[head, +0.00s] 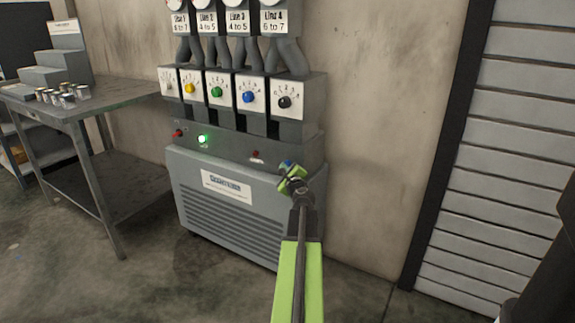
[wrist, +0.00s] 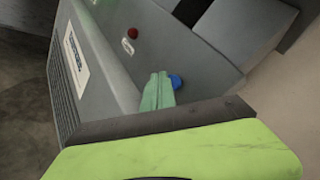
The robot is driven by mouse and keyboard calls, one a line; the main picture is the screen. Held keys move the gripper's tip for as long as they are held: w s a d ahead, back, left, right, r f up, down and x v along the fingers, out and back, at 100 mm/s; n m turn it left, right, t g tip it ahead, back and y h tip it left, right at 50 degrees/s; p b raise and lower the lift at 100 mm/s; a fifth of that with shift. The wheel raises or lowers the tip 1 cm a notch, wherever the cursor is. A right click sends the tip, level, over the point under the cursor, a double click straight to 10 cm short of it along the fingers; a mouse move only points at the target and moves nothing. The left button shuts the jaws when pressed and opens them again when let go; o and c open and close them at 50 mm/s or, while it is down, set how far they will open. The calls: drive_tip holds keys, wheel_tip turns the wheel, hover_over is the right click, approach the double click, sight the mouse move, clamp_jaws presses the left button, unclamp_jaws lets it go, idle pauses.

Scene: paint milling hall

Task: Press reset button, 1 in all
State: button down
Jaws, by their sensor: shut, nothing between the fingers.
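A grey machine (head: 245,195) has a row of small controls on the sloped ledge above its louvred front. A blue button (wrist: 177,82) is at the right end of this ledge. It also shows in the head view (head: 288,163), partly hidden by my gripper. No readable label tells which control is the reset button. My gripper (head: 292,182) is shut and empty, its tips close to the blue button. In the wrist view the green fingertips (wrist: 158,88) are just left of it; I cannot tell whether they touch.
Left along the ledge are a red control (head: 256,154), a lit green lamp (head: 203,139) and another red control (head: 178,133). Coloured dials, including a blue dial (head: 248,97), are above. A metal table (head: 95,105) with small jars stands left. A slatted shutter (head: 500,160) is right.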

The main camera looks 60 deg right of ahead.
drive_tip(key=shift+a, duration=0.35)
drive_tip(key=a, duration=0.5)
idle(0.3)
idle(0.6)
